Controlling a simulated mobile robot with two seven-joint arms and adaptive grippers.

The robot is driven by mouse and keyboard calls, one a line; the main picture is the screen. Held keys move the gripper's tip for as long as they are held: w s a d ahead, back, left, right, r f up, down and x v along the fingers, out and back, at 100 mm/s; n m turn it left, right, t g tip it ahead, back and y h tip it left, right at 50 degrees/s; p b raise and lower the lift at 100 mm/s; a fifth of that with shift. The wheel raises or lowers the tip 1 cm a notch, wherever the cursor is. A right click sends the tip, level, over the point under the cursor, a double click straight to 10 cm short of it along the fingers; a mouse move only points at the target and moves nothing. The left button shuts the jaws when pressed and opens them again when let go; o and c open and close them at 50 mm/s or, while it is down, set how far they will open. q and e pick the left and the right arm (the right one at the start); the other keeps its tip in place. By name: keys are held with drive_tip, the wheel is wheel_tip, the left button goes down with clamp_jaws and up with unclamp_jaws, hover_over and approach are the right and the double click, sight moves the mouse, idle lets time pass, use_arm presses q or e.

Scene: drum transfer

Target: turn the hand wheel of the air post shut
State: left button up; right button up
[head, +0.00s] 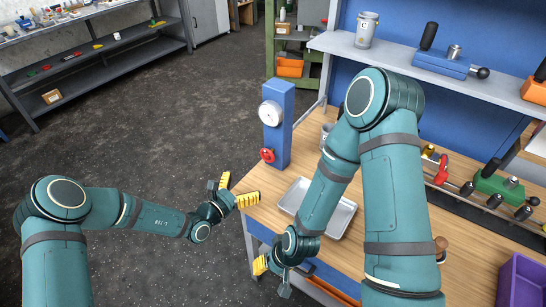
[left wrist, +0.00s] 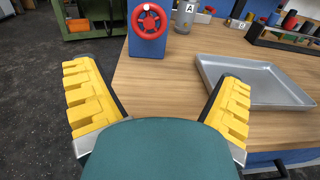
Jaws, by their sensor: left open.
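The air post (head: 283,135) is a blue upright box at the left end of the workbench, with a round white gauge (head: 271,113) on its front. Its red hand wheel (head: 267,155) sits low on the front; the wheel also shows in the left wrist view (left wrist: 149,21), top centre, facing me. My left gripper (head: 236,190) is open and empty, by the bench's left edge, in front of and below the wheel and apart from it. My right gripper (head: 272,277) hangs near the bench's front edge; its finger gap is unclear.
A shallow metal tray (head: 341,221) lies on the wooden bench (head: 264,207), right of the post. A grey canister marked A (left wrist: 185,16) stands beside the post. My right arm covers part of the bench. A purple bin (head: 525,283) is at right. The floor at left is clear.

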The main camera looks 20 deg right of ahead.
sight(266, 158)
use_arm(q)
drive_tip(key=shift+w+r+n+t, duration=0.1)
drive_tip(key=shift+w+n+t, duration=0.4)
drive_tip(key=shift+w+t, duration=0.15)
drive_tip(key=b+x, duration=0.2)
drive_tip(key=x, duration=1.1)
drive_tip(key=shift+w+d, duration=0.15)
drive_tip(key=shift+c, duration=0.3)
drive_tip(key=shift+f, duration=0.25)
drive_tip(key=c, duration=1.2)
